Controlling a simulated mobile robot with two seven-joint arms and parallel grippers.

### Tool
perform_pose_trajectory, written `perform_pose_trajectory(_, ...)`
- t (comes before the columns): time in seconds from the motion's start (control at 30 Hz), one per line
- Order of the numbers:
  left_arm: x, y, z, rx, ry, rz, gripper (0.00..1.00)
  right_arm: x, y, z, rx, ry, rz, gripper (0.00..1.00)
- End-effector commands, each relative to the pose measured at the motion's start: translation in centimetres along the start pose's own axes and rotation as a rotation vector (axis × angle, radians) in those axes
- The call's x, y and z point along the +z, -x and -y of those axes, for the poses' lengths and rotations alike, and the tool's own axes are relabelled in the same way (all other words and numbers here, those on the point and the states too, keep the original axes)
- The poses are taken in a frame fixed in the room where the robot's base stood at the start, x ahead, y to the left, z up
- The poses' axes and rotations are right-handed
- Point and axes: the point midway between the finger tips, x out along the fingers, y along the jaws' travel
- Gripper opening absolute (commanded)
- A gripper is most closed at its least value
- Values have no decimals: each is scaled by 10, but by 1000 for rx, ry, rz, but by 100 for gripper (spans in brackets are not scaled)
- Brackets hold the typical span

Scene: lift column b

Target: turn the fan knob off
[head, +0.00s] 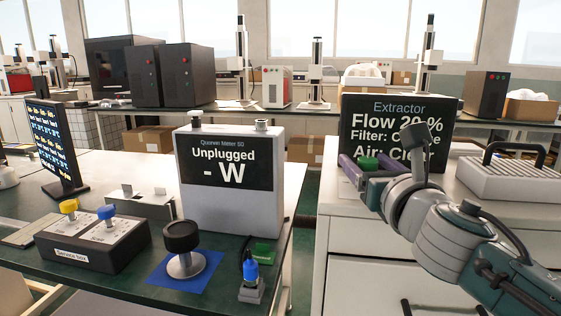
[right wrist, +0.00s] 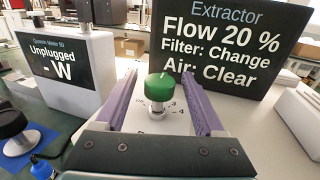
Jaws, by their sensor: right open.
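The fan knob is a green round knob (right wrist: 160,87) on a pale panel in the right wrist view, with the marks 3 and 4 readable beside its base. The Extractor screen (right wrist: 226,45) behind reads Flow 20 %, Filter: Change, Air: Clear. It stands behind my gripper in the head view (head: 425,110). My left gripper is out of view.
A meter (head: 230,205) reading Unplugged stands left, across a gap between benches. Near it are a black knob on a post (head: 183,245), a blue plug (head: 251,272) and a service box (head: 95,240). A ribbed case with a handle (head: 510,180) stands at the right.

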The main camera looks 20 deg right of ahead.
Motion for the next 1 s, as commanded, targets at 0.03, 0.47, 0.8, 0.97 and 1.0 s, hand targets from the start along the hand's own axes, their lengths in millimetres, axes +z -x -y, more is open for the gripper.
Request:
perform_pose_trajectory(0.03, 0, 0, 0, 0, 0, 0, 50, 0, 0, 0, 0, 0, 0, 71)
perform_pose_trajectory(0.47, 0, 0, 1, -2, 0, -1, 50, 0, 0, 0, 0, 0, 0, 41)
perform_pose_trajectory(0.8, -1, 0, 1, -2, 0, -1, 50, 0, 0, 0, 0, 0, 0, 2)
perform_pose_trajectory(0.97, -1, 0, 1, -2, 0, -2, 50, 0, 0, 0, 0, -1, 0, 0)
perform_pose_trajectory(1.0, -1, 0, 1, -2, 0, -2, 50, 0, 0, 0, 0, 0, 0, 0)
